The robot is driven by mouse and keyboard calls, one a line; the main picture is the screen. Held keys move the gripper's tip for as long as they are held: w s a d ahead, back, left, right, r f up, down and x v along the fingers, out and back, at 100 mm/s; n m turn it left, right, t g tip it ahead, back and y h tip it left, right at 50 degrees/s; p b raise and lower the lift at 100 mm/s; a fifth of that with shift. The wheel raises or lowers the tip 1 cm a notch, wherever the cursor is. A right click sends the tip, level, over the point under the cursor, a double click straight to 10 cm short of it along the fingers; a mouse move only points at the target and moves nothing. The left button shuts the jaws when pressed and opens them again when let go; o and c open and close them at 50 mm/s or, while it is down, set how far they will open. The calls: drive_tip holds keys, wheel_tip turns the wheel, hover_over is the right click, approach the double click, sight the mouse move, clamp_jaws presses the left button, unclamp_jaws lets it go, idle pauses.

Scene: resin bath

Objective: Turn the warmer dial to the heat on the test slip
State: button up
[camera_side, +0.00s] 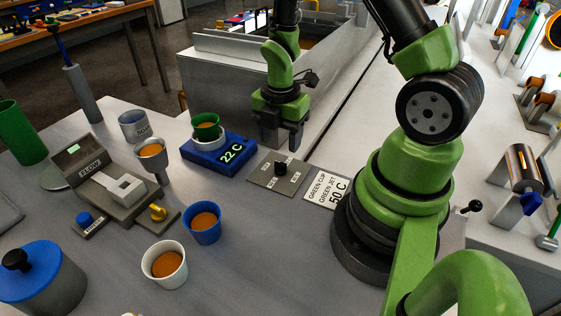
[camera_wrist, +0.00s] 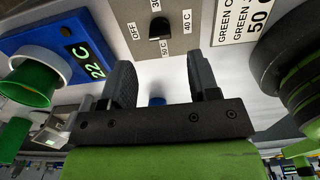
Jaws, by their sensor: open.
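The warmer dial is a black knob (camera_side: 281,168) on a grey plate (camera_side: 262,179). In the wrist view the knob (camera_wrist: 156,30) has labels OFF, 30, 40 C and 50 C around it; I cannot tell its setting surely. The test slip (camera_side: 325,188) beside the plate reads GREEN CUP, GREEN JET, 50 C. The blue warmer (camera_side: 205,157) shows 22 C and holds a green cup (camera_side: 207,122) with orange contents. My gripper (camera_side: 283,138) is open and empty, above and behind the dial. Its fingers (camera_wrist: 161,65) are apart, and the knob lies beyond them in the wrist view.
A blue cup (camera_side: 204,228) and a white cup (camera_side: 165,268) stand in front. A blue-lidded pot (camera_side: 42,275) is front left. The table right of the cups is clear.

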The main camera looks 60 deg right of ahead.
sight(281, 162)
wheel_tip(281, 162, down, 7)
drive_tip(key=shift+f, duration=0.1)
idle(0.3)
drive_tip(key=c, duration=0.9)
